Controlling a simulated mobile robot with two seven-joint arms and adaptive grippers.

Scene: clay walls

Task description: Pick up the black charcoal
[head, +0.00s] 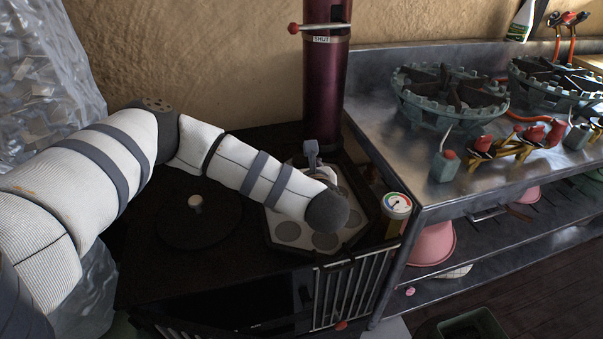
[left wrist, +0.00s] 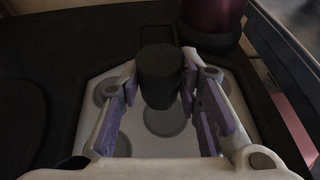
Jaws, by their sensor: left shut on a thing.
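The black charcoal is a dark, short cylinder (left wrist: 160,72) in the left wrist view. My left gripper (left wrist: 160,88) has its purple-padded fingers on either side of it and is shut on it. In the head view my left gripper (head: 313,158) shows only in part beyond my rounded wrist, over the pale plate. My right gripper is not in view.
The pale six-sided plate (head: 352,233) with round grey recesses lies on the dark stove top (head: 165,265). A maroon pipe (head: 323,90) rises behind it. A gauge (head: 397,205) stands to its right, beside a metal bench (head: 410,165) with burners. A knobbed lid (head: 185,230) is at left.

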